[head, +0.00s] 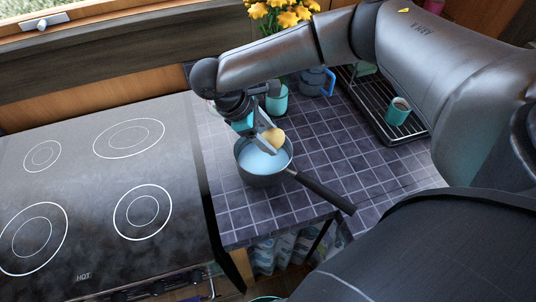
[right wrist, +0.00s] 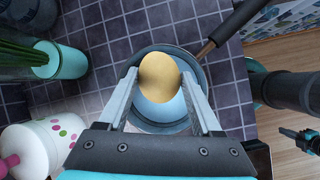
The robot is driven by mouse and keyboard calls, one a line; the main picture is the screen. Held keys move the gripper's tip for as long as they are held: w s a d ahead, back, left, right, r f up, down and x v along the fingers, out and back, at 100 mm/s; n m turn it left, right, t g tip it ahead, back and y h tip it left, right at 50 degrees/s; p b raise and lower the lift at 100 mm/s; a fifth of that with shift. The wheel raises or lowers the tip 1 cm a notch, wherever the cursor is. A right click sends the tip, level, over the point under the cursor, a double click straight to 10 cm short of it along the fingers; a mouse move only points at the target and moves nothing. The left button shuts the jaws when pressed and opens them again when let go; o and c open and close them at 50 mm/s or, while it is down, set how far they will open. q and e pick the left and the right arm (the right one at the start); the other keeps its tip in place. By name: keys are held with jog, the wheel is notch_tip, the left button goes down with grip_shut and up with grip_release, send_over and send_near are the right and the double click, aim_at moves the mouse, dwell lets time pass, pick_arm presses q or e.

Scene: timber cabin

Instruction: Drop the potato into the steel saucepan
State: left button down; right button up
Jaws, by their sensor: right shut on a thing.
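The potato (head: 273,137) is yellow-tan and oval. My right gripper (head: 264,143) is shut on it and holds it over the steel saucepan (head: 266,179). In the right wrist view the potato (right wrist: 160,79) sits between the two fingertips, with the pan's light-blue inside behind it and the pan's rim (right wrist: 196,62) around it. The saucepan stands on the tiled counter, its dark handle (head: 325,192) pointing to the lower right. The exact height of the potato above the pan is hard to tell.
A black cooktop (head: 90,190) lies left of the counter (head: 345,150). Behind the pan are yellow flowers (head: 283,14) and a blue mug (head: 314,82). A dark rack (head: 378,117) with a teal cup (head: 398,112) stands at the right. A spotted white canister (right wrist: 38,147) shows in the wrist view.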

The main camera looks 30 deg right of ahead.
jog(key=o, duration=1.5)
jog(key=v, duration=1.5)
jog(key=shift+r+p, duration=0.2)
jog(key=shift+p, duration=0.15)
